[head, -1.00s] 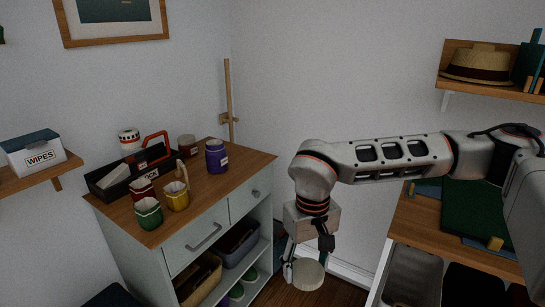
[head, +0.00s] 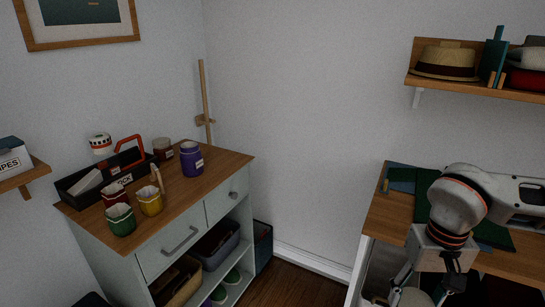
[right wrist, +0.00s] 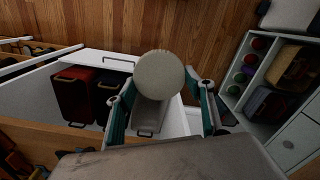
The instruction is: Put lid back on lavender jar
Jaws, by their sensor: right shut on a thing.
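A purple jar (head: 191,160) with a pale label stands upright on the wooden top of the dresser, towards its back right. Its top is dark, and I cannot tell whether it is open. My right gripper (head: 425,287) is low at the right of the head view, in front of the desk, far from the jar. It is shut on a round cream lid (head: 412,298), cut off by the lower edge. In the right wrist view the lid (right wrist: 160,75) shows as a disc between the fingers. My left gripper is not in view.
The desk (head: 382,217) stands at the right. Bare floor (head: 290,285) lies between them.

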